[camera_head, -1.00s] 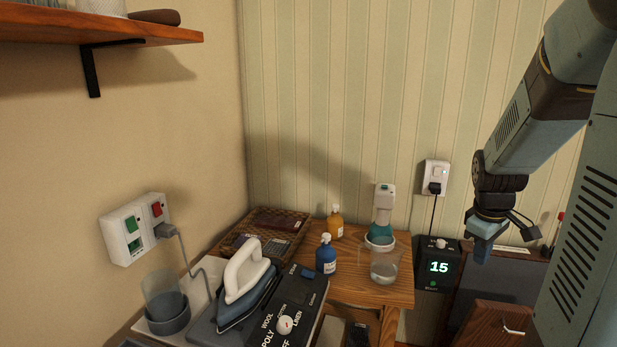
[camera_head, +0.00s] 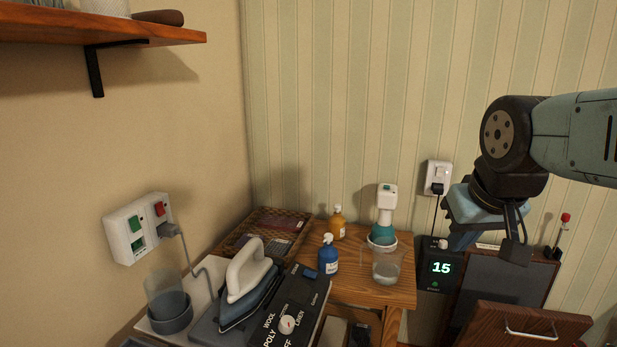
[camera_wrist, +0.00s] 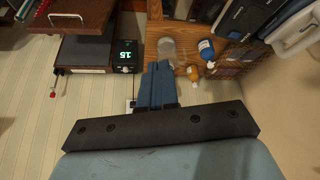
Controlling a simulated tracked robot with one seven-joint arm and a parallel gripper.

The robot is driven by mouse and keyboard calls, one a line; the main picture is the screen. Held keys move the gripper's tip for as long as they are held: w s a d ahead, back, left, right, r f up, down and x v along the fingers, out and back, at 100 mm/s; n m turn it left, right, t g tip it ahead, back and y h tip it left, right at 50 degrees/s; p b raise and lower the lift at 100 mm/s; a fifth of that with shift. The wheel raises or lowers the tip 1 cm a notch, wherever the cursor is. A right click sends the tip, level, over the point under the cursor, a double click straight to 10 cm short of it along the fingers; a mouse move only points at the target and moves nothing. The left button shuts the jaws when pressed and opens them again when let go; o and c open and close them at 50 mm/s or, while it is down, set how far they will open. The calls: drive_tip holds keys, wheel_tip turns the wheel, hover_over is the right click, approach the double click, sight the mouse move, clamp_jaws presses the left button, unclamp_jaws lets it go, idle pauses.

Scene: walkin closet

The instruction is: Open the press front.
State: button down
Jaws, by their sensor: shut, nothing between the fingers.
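The press stands at the lower right of the head view. Its wooden front (camera_head: 520,322) carries a pale bar handle (camera_head: 530,334), and its lower part is cut off by the picture edge. A dark flat panel (camera_head: 508,280) stands behind the front, and a black control box (camera_head: 439,266) showing 15 is at its left. The front also shows at the top left of the wrist view (camera_wrist: 85,8) with its handle (camera_wrist: 66,16). My gripper (camera_head: 460,240) is shut and empty, beside the control box in the head view and apart from the handle. The wrist view shows its blue fingers (camera_wrist: 160,68) together.
A wooden table (camera_head: 350,282) holds a glass beaker (camera_head: 387,266), a blue bottle (camera_head: 328,258) and an amber bottle (camera_head: 337,224). An iron (camera_head: 250,280) stands at the left. A socket with a plug (camera_head: 438,178) is on the wall. A red-tipped lever (camera_head: 561,234) rises beside the press.

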drive_tip(key=c, duration=1.7)
unclamp_jaws()
drive_tip(key=shift+s+a+r, duration=0.1)
drive_tip(key=shift+s+a, duration=0.1)
drive_tip(key=shift+s, duration=0.15)
drive_tip(key=o, duration=0.5)
drive_tip(key=shift+o, duration=0.4)
drive_tip(key=shift+w+m, duration=0.25)
drive_tip(key=shift+m, duration=0.05)
drive_tip(key=w+d+f+m+g+y, duration=0.4)
drive_tip(key=w+d+f+m+y, duration=0.3)
drive_tip(key=w+d+f+m, duration=0.85)
drive_tip(key=s+d+f+m+t+y, duration=0.1)
drive_tip(key=d+f+m+t+y, duration=0.35)
drive_tip(key=d+f+m, duration=0.9)
drive_tip(key=s+d+f+m+t+h, duration=0.55)
drive_tip(key=d+f+m, duration=0.25)
drive_tip(key=f+m, duration=0.3)
drive_tip(key=s+d+f+m+t+h, duration=0.4)
drive_tip(key=s+d+f+m+t, duration=0.3)
drive_tip(key=m, duration=0.5)
drive_tip(key=w, duration=1.4)
drive_tip(key=shift+w+a+f, duration=0.2)
drive_tip(key=shift+a+f, duration=0.05)
drive_tip(key=shift+f, duration=0.1)
